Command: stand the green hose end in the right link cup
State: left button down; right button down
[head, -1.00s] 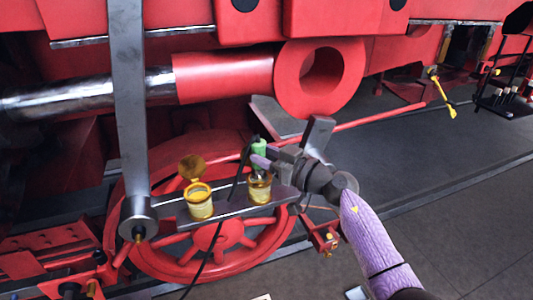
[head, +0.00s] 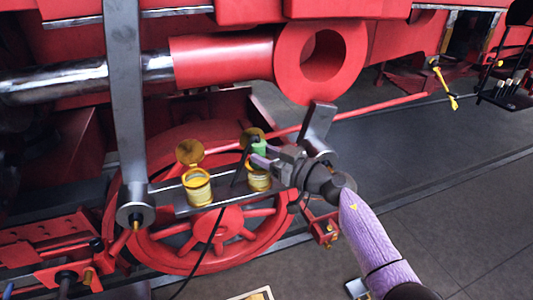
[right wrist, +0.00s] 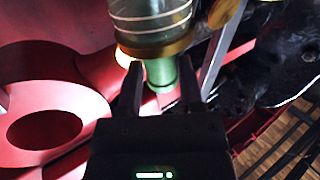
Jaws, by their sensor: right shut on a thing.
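The green hose end (head: 259,147) stands upright at the mouth of the right link cup (head: 258,182), a brass-rimmed glass cup on a grey link bar. My right gripper (head: 262,156) is shut on it from the right, just above the cup rim. In the right wrist view the green hose end (right wrist: 160,76) is between my fingers (right wrist: 161,84) and meets the brass rim of the right link cup (right wrist: 155,47). Its tip looks to be inside the cup, but how deep I cannot tell. My left gripper is not in view.
The left link cup (head: 199,190) stands on the same bar with its brass lid (head: 189,152) open. The right cup's lid (head: 252,135) is raised behind the hose end. A grey vertical lever (head: 126,110) and red rod eye (head: 322,62) are close by. A dark hose (head: 209,240) hangs down.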

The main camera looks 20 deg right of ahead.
jog(key=shift+f, duration=0.1)
jog(key=shift+c, duration=0.8)
grip_release()
jog(key=v, duration=1)
jog(key=s+d+f+m+g+h+b, duration=0.1)
jog(key=s+f+m+h+b, duration=0.35)
jog(key=f, duration=1.05)
jog(key=s+d+f+g+h+b, duration=0.15)
jog(key=f+b, duration=0.55)
jog(key=f, duration=0.9)
jog(key=s+d+f+m+g+h+b, duration=0.1)
jog(key=s+f+m+h+b, duration=0.25)
jog(key=f, duration=1.15)
jog(key=s+a+f+n+g+h+b, duration=0.1)
jog(key=s+a+f+n+g+b, duration=0.15)
jog(key=s+f+g+b, duration=1.05)
jog(key=s+a+f+t, duration=0.1)
jog(key=s+a+f, duration=0.1)
jog(key=s+f, duration=0.4)
jog(key=s+a+f+n+t+p, duration=0.1)
jog(key=s+a+f, duration=0.1)
jog(key=s+f, duration=0.5)
jog(key=s, duration=0.5)
jog(key=shift+a, duration=0.4)
